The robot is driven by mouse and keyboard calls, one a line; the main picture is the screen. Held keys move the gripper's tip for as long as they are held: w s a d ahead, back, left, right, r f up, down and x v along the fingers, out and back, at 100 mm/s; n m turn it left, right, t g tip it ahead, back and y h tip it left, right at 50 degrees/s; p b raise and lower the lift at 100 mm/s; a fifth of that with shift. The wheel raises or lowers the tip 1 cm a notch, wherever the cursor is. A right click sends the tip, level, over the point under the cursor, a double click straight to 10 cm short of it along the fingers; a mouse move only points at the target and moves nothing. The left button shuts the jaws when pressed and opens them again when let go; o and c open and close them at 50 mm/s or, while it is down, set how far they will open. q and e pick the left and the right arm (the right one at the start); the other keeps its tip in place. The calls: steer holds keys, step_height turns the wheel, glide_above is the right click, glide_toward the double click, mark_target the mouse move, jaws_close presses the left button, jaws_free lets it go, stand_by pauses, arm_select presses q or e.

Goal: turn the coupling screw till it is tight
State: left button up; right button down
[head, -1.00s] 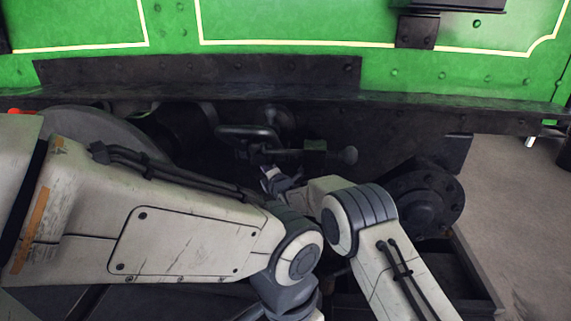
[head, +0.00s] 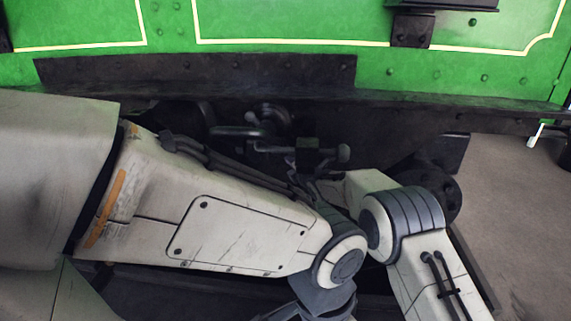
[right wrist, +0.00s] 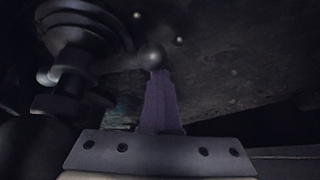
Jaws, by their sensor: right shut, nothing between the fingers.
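The coupling screw (head: 290,150) hangs in shadow below the green tram's dark beam, with a ball-ended bar (head: 343,153) sticking out to the right. In the right wrist view the round ball end (right wrist: 152,57) shows just beyond my fingertips. My right gripper (head: 309,184) is below the screw, partly hidden by its wrist. In the right wrist view its fingers (right wrist: 158,78) are together, with nothing between them. I cannot tell whether they touch the ball. My left gripper is not in view.
A dark loop-shaped shackle (head: 240,132) is left of the screw. A round dark buffer (head: 440,188) stands to the right, partly behind my arm. The dark beam (head: 450,112) runs above. Bare floor (head: 515,200) is clear at the right.

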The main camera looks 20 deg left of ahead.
steer(key=shift+w+d+r, duration=0.2)
steer(key=shift+d+r, duration=0.3)
steer(key=shift+r, duration=0.15)
